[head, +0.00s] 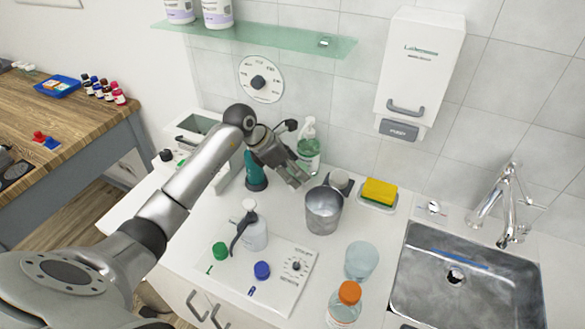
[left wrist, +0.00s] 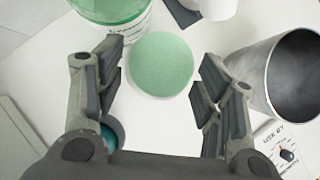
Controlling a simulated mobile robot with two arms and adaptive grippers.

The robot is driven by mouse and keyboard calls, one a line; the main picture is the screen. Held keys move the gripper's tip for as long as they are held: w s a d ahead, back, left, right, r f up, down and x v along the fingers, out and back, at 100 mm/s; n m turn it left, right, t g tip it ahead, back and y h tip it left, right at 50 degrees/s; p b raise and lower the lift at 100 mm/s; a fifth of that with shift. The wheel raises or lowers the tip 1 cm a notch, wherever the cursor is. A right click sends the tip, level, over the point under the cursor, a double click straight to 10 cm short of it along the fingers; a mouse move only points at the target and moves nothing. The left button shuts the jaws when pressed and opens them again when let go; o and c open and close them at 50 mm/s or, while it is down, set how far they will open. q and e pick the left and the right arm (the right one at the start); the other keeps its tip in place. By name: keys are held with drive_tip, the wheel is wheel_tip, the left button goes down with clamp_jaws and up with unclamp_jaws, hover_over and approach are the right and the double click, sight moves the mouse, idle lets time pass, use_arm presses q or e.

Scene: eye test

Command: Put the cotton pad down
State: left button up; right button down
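A round pale green pad (left wrist: 161,64), which looks like the cotton pad, shows in the left wrist view just beyond my fingertips. It appears to lie flat on the white counter, with a gap to the finger on each side. My left gripper (left wrist: 160,88) is open and empty. In the head view my left gripper (head: 299,178) is over the counter, between the green soap bottle (head: 308,150) and the grey metal cup (head: 323,212). I cannot make out the pad there. My right gripper is in neither view.
The metal cup (left wrist: 296,78) stands close on the right in the wrist view, the soap bottle (left wrist: 112,10) at top left. A teal bottle (head: 255,172), a pump bottle (head: 251,230), a yellow sponge (head: 379,191) and a sink (head: 470,305) are also around.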

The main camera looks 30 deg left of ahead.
idle(0.3)
use_arm(q)
drive_tip(key=shift+r+p, duration=0.3)
drive_tip(key=shift+a+r, duration=0.1)
drive_tip(key=shift+r, duration=0.2)
drive_tip(key=b+v, duration=0.1)
drive_tip(key=v, duration=0.6)
drive_tip(key=shift+s+b, duration=0.15)
drive_tip(key=shift+b, duration=0.25)
